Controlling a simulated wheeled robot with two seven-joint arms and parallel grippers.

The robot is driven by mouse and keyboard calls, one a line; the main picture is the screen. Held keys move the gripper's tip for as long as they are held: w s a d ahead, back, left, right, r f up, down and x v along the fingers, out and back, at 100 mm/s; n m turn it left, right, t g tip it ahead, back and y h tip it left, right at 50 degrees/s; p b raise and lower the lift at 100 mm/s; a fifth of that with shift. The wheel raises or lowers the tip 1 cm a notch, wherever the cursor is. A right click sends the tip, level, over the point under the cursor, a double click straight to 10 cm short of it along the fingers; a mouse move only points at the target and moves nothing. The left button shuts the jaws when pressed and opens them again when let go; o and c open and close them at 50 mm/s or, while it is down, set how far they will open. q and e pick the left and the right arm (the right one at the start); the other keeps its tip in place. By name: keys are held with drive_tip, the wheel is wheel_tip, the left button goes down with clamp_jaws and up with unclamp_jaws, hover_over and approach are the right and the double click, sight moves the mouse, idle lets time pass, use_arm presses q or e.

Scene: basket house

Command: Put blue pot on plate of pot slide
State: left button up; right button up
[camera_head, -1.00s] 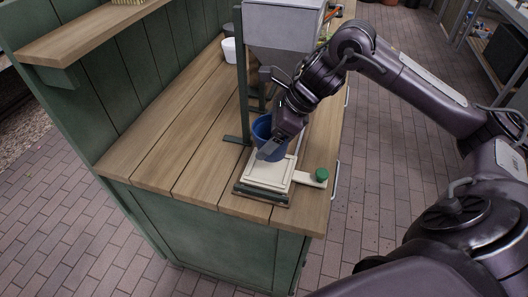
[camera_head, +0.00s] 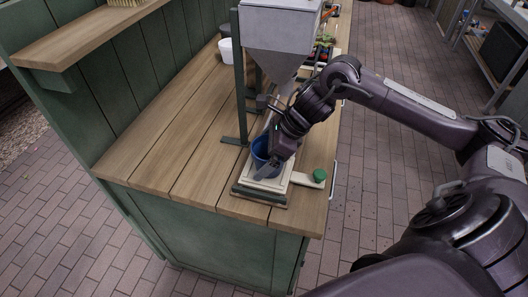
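The blue pot (camera_head: 261,151) stands upright at the pot slide, over the back part of its cream plate (camera_head: 266,185); whether it rests fully on the plate I cannot tell. The slide has a green knob (camera_head: 319,175) on its right side. My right gripper (camera_head: 270,171) points down at the pot's front right side. One finger shows outside the pot's wall; the other is hidden, so I cannot tell whether it grips the pot. My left gripper is not in view.
A grey hopper (camera_head: 279,35) on a green post stands just behind the pot. A white pot (camera_head: 226,49) sits farther back on the wooden bench (camera_head: 176,145). The bench's left part is clear. Small items lie behind the hopper.

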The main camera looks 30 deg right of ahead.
drive_tip(key=b+v, duration=0.3)
drive_tip(key=v, duration=0.7)
drive_tip(key=shift+d+b, duration=0.15)
drive_tip(key=shift+b, duration=0.15)
drive_tip(key=shift+b+v, duration=0.3)
drive_tip(key=shift+v, duration=0.65)
